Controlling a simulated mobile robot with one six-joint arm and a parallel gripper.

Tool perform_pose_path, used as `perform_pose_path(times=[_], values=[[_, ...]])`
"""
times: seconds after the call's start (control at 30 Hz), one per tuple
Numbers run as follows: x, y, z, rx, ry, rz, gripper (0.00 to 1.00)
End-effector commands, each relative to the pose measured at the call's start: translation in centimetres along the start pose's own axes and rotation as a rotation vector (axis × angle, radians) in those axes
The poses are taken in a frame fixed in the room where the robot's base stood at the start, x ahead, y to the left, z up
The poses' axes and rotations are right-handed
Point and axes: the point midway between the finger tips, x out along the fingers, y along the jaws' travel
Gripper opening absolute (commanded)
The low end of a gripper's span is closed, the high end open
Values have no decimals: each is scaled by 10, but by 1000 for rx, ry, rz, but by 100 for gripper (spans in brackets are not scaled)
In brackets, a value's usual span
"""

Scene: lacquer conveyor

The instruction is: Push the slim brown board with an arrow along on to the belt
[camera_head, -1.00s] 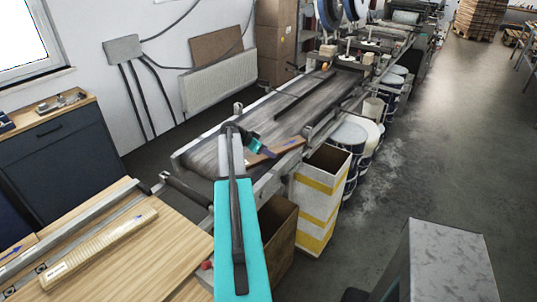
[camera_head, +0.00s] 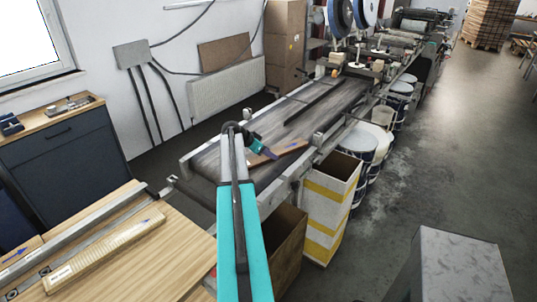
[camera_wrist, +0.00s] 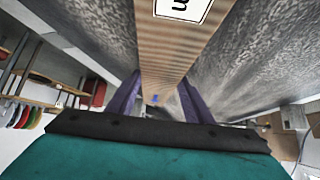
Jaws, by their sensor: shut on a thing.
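The slim brown board (camera_head: 289,154) lies slantwise over the near part of the grey belt (camera_head: 225,167), its right end close to the belt's right rail. My gripper (camera_head: 266,152), with a teal body, is at the board's left end, over the belt. In the wrist view the purple fingers (camera_wrist: 158,98) are shut on the board (camera_wrist: 160,45), one on each side. A white label with a black mark shows on the board there, and a small blue mark between the fingers. Whether the board rests flat on the belt I cannot tell.
A wooden worktop (camera_head: 150,255) at front left bears a pale board (camera_head: 105,248) with a blue arrow and a metal rail. A yellow-striped white bin (camera_head: 328,205), an open brown box (camera_head: 285,240) and several drums (camera_head: 357,145) stand right of the conveyor. Farther up, the belt looks clear.

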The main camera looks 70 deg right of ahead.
Motion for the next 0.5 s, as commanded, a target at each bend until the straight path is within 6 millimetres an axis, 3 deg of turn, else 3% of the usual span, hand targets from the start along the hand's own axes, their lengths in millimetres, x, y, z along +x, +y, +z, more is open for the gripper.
perform_pose_path(times=[0.03, 0.07, 0.17, 0.5], values=[[0, 0, -1, 0, 1, 0, 15], [0, 0, -1, 0, 1, 0, 52], [0, 0, 0, 0, 1, 0, 68], [-1, 0, 0, -1, 0, 0, 68]])
